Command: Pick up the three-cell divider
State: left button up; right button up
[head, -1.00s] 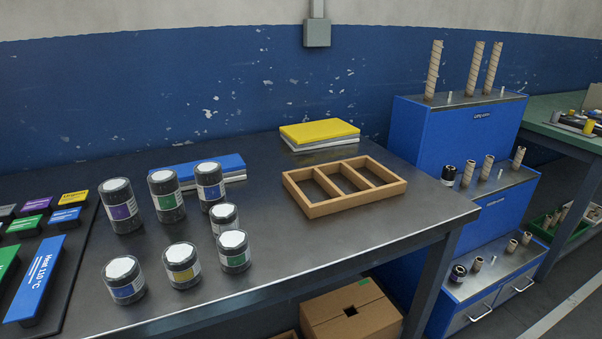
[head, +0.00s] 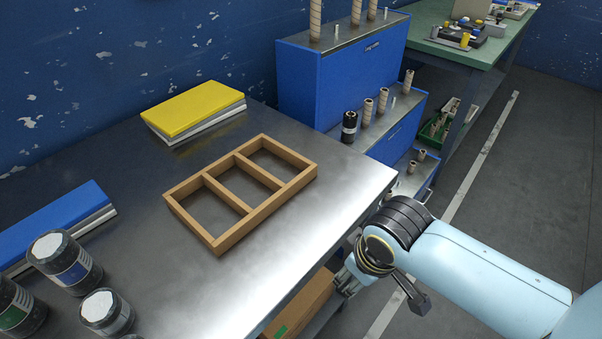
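The three-cell divider (head: 227,194) is a light-brown wooden frame with two cross-bars and three empty cells. It lies flat on the metal table (head: 290,225), near the right side of the tabletop. My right gripper (head: 346,281) is small and partly hidden beyond my light-blue arm, to the lower right of the divider and past the table's right edge. It is apart from the divider, and its finger opening is not clear. My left gripper is not in view.
A yellow-topped stack (head: 192,108) lies behind the divider, and a blue-topped stack (head: 55,222) lies to its left. Several dark jars (head: 65,262) stand at the lower left. A blue stepped cabinet (head: 330,85) with cardboard tubes stands behind. Bare tabletop surrounds the divider.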

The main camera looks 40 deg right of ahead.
jog(key=w+r, duration=0.2)
jog(key=w+a+r+p, duration=0.1)
jog(key=w+r, duration=0.1)
jog(key=r, duration=0.1)
jog(key=w+r, duration=0.2)
jog(key=shift+a+r, duration=0.35)
jog(key=shift+g, duration=0.4)
jog(key=w, duration=0.2)
jog(key=w+a, duration=0.1)
jog(key=w, duration=0.1)
jog(key=w+r+p, duration=0.1)
jog(key=w, duration=0.1)
jog(key=shift+a, duration=0.3)
jog(key=w+a+r+n+g+y, duration=0.1)
jog(key=w+a+r, duration=0.25)
jog(key=w, duration=0.25)
jog(key=w+a+r+g, duration=0.1)
jog(key=w+a+r, duration=0.1)
jog(key=w+r, duration=0.35)
send_over(234, 198)
notch_tip(234, 198, down, 6)
jog(key=shift+s+d+r, duration=0.1)
jog(key=shift+d, duration=0.05)
notch_tip(234, 198, down, 6)
jog(key=shift+r, duration=0.1)
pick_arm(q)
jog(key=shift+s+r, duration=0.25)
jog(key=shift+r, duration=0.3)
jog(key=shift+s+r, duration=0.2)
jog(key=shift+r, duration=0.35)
